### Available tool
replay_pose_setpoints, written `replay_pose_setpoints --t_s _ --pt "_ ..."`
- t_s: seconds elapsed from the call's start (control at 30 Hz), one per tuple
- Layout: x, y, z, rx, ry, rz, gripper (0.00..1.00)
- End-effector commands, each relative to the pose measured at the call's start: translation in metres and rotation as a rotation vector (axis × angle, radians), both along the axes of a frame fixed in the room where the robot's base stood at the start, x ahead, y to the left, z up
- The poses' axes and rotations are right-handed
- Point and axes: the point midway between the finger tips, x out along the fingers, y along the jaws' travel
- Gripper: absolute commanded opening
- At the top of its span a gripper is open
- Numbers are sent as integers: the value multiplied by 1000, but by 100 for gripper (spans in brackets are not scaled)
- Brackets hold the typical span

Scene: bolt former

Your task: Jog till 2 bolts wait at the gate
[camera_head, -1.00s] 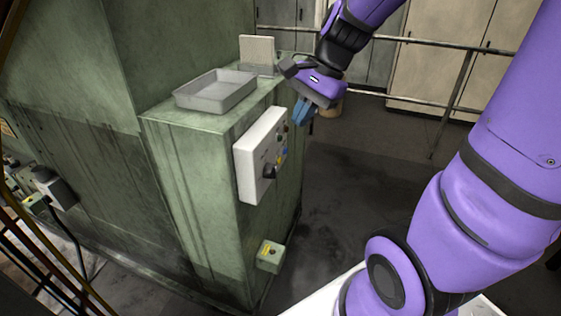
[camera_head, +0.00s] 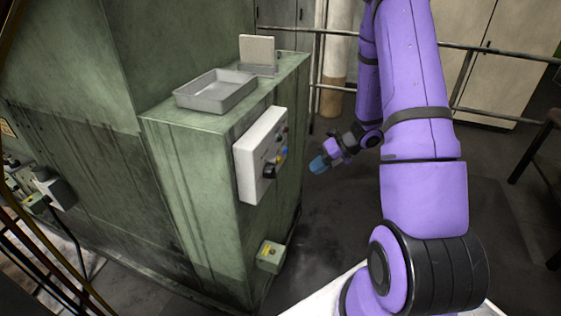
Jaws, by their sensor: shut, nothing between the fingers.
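A white control box (camera_head: 250,158) is fixed to the side of the green machine cabinet (camera_head: 185,190). My gripper (camera_head: 318,165) has blue fingertips and is shut and empty. It is to the right of the control box, apart from it, with its tips pointing left toward the box. No bolts and no gate can be made out in this view.
A grey tray (camera_head: 190,97) and an upright beige plate in a holder (camera_head: 257,53) stand on the cabinet top. A railing (camera_head: 480,48) runs behind; open floor lies right of the cabinet.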

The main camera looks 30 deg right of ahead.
Motion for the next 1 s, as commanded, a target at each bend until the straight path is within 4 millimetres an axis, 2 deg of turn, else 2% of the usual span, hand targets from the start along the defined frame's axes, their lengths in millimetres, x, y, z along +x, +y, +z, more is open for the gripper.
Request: replay_pose_setpoints --t_s 0.03,0.17,0.57,0.77,1.0 --pt "-1 -3 -7 13 21 -31 0" --pt "-2 -8 -15 29 45 -72 0" --pt "0 -6 -15 29 46 -73 0" --pt "12 4 -15 28 45 -70 0" --pt "36 22 -15 29 44 -69 0"
